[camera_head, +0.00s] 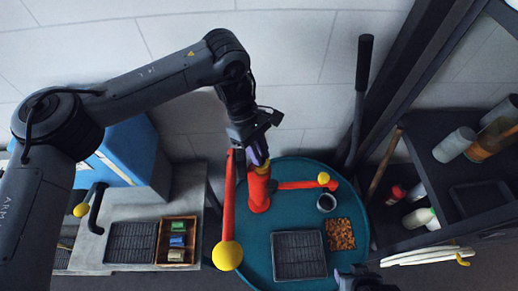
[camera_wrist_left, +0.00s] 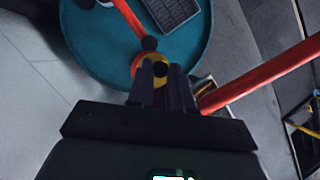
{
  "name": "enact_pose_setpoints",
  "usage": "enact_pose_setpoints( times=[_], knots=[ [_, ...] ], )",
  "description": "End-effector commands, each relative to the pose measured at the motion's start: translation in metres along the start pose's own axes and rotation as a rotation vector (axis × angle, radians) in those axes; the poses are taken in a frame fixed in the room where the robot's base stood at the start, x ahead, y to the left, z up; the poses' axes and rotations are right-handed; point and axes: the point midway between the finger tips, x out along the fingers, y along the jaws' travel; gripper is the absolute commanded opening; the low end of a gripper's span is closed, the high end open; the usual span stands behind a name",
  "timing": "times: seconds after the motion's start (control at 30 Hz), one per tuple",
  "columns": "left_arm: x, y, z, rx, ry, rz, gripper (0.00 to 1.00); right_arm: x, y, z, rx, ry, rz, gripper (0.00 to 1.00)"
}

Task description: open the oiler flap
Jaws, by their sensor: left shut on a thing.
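A red post (camera_head: 259,192) stands at the left of the round teal table, with red levers ending in yellow balls beside it. My left gripper (camera_head: 260,163) reaches down onto the post's top. In the left wrist view my left gripper (camera_wrist_left: 161,82) is shut on a small part at the post top, which seems to be the oiler flap. A dark piece at the bottom edge may be my right gripper (camera_head: 357,280), mostly cut off.
A yellow-ended red lever (camera_head: 228,225) hangs at the left. A dark upright lever (camera_head: 360,95) and shelves with bottles stand right.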

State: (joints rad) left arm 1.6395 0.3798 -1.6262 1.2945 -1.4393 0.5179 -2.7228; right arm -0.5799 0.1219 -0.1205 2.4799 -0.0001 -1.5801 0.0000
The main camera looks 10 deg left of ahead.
Motion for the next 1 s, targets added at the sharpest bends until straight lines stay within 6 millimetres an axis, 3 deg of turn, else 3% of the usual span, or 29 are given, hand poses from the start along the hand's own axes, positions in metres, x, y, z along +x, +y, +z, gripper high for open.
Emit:
enact_pose_setpoints(
  times=[0.2,0.47,0.67,1.0],
  knots=[
    [-0.009,0.004,0.000,-0.030,-0.066,-0.064,0.00,-0.025,0.002,-0.008,-0.003,0.000,0.003,0.43],
    [-0.011,0.008,-0.005,-0.061,-0.149,-0.148,0.00,-0.042,0.002,-0.013,-0.002,0.000,0.003,0.43],
    [-0.010,0.011,-0.009,-0.085,-0.220,-0.211,0.00,-0.041,0.002,-0.013,0.001,0.001,0.000,0.43],
    [-0.009,0.016,-0.014,-0.121,-0.319,-0.295,0.00,-0.022,-0.001,-0.008,0.006,0.001,-0.004,0.43]
  ],
)
